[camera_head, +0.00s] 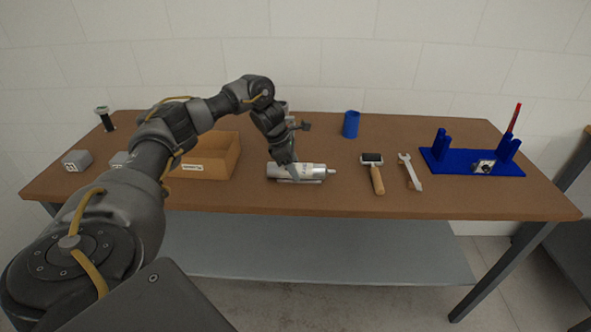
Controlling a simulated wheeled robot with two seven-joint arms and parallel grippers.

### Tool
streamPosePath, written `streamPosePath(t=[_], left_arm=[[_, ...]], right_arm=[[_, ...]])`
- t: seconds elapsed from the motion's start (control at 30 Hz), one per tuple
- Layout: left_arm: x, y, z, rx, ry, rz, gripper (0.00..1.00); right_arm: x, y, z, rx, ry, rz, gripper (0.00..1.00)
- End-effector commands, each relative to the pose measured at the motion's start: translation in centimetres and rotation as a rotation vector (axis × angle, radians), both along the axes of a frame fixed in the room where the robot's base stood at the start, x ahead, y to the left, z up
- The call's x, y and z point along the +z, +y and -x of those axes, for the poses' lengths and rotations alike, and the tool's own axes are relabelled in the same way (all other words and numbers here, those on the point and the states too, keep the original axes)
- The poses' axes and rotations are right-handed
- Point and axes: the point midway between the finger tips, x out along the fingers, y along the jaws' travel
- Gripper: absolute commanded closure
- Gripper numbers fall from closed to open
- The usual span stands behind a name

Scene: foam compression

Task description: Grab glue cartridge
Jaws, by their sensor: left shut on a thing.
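The glue cartridge (311,170) is a silver-white cylinder with a narrow nozzle pointing right. It lies on its side near the middle of the brown table, or just above it; I cannot tell which. My left gripper (292,172) reaches down onto it from above and is shut on its body. The gripper's fingers cover part of the cartridge's middle. My right gripper is not in view.
An open cardboard box (212,162) stands left of the cartridge. A blue cylinder (351,124) stands behind. A brush-like tool (376,178), a wrench (410,172) and a blue fixture (470,162) lie to the right. Grey blocks (77,160) sit at far left.

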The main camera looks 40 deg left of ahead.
Motion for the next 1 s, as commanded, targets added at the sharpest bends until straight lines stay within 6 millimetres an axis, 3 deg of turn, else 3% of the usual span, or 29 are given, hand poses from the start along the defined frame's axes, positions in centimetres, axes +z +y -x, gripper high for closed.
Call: streamPosePath(t=[0.27, 0.57, 0.8, 1.0], left_arm=[[2.8, 0.0, -0.2, -0.001, -0.009, 0.002, 0.9], [9.9, -2.4, 4.8, -0.005, -0.009, -0.003, 0.9], [11.4, -4.7, 9.1, -0.003, -0.005, -0.001, 0.9], [12.6, -5.9, 11.4, -0.002, -0.004, 0.001, 0.9]], right_arm=[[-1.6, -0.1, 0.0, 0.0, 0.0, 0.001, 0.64], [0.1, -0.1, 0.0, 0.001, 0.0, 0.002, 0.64], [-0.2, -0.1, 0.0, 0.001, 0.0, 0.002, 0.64], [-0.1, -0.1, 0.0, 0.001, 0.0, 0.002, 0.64]])
